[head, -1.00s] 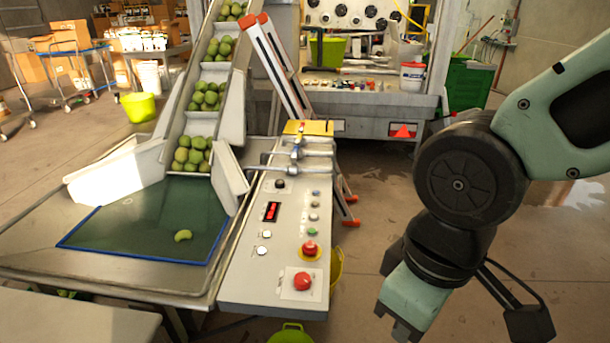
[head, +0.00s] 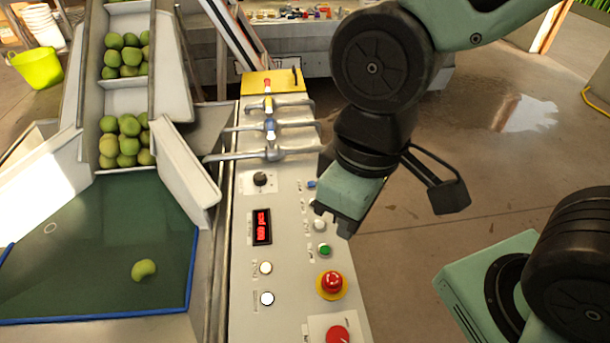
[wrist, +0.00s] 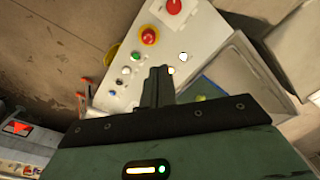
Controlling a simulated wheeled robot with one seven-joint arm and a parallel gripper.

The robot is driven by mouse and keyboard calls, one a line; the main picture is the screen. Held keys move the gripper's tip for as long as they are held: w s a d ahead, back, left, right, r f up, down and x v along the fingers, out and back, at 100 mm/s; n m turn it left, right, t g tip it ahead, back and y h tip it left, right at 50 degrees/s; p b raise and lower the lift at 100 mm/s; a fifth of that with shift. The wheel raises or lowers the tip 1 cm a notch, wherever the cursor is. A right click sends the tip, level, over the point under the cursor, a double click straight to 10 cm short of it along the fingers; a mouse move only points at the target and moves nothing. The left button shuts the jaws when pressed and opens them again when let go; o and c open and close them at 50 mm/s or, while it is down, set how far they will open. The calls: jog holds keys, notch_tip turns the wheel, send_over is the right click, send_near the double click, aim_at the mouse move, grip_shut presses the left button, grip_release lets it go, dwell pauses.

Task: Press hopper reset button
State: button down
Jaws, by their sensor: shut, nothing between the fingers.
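The control panel (head: 290,215) carries several buttons with labels too small to read, so I cannot tell which is the hopper reset. My gripper (head: 335,222) is shut and empty, above the panel's right edge. In the wrist view its fingertips (wrist: 159,72) partly cover the panel.
A conveyor (head: 125,95) with green fruit and a green belt tray (head: 95,250) lie to the left. Open floor (head: 440,200) is to the right.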

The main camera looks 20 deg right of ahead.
jog(key=m+t+y+p, duration=0.5)
jog(key=m+y+p, duration=0.15)
jog(key=p, duration=0.45)
send_over(311, 184)
jog(key=d, duration=0.1)
notch_tip(311, 184, down, 13)
jog(key=shift+s+f+n, duration=0.25)
jog(key=shift+s+n, duration=0.05)
jog(key=shift+n, duration=0.05)
jog(key=shift+d, duration=0.1)
notch_tip(311, 184, down, 9)
jog(key=b, duration=0.7)
jog(key=shift+r, duration=0.1)
jog(key=shift+f+b, duration=0.3)
jog(key=shift+f, duration=0.1)
